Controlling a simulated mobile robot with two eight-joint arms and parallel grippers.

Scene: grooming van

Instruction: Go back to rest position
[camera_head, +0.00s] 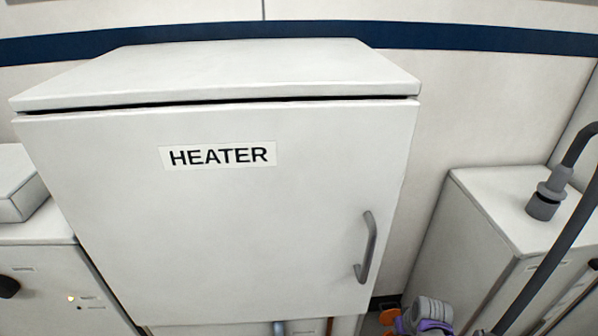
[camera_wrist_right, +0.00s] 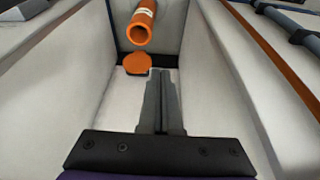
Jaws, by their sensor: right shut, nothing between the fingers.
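My right gripper (camera_wrist_right: 160,85) is shut and empty in the right wrist view, its two grey fingers side by side. It points into a narrow gap between pale walls. A grey and purple part of my right arm shows at the bottom right of the head view, below and to the right of the heater cabinet (camera_head: 215,215). My left gripper is not in view.
The heater's door handle (camera_head: 367,247) is on the right; its door looks shut. A white cabinet (camera_head: 480,215) with a grey fitting (camera_head: 545,200) stands right. An orange tube (camera_wrist_right: 142,28) and an orange piece (camera_wrist_right: 137,64) are in the gap beyond the fingers.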

